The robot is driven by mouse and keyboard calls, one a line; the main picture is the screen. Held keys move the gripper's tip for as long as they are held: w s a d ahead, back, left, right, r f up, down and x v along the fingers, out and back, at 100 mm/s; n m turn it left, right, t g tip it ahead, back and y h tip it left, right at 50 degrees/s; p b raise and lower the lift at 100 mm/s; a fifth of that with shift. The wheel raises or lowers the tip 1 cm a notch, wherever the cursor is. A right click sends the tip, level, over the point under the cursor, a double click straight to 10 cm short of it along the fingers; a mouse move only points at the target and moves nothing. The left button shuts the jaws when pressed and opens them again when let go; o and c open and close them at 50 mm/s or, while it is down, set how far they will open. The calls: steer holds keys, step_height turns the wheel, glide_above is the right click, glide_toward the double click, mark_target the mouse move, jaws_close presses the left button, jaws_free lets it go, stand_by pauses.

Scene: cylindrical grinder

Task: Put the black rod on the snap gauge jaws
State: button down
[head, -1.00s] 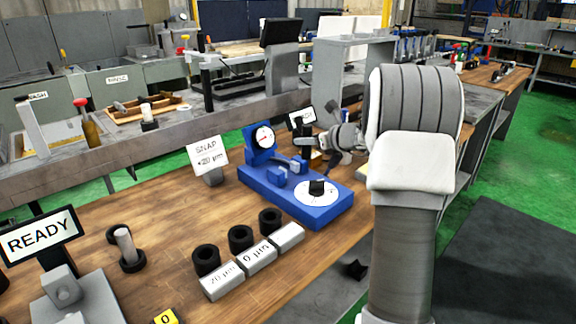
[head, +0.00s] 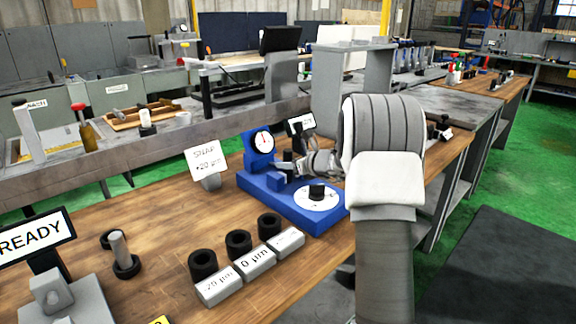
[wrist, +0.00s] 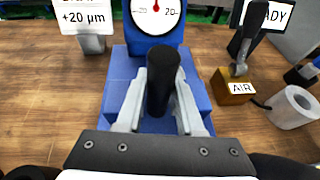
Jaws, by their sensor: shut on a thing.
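The blue snap gauge (head: 300,212) stands on the wooden bench, with a round dial (head: 263,142) at its back and a white disc bearing a short black cylinder at its front. My gripper (head: 284,168) is over the middle of the gauge, beside its blue jaw blocks (head: 276,184). In the wrist view my gripper (wrist: 158,105) is shut on the black rod (wrist: 162,72), which stands up between the fingers, in front of the dial. Blue gauge parts (wrist: 116,94) show on both sides. The rod's lower end and any contact with the jaws are hidden.
A "SNAP +20 µm" sign (head: 205,158) stands left of the gauge. Several black rings (head: 238,243) sit behind labelled grey blocks (head: 255,262) in front. A box marked AIR (wrist: 232,88) and a white roll (wrist: 292,106) are right of the gauge.

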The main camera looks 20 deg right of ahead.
steer(key=c, duration=0.8)
jaws_free()
steer(key=shift+s+d+r, duration=0.1)
steer(key=shift+r, duration=0.05)
steer(key=p+v, duration=0.1)
steer(key=v, duration=1)
steer(key=shift+s+p, duration=0.3)
steer(key=shift+s, duration=0.1)
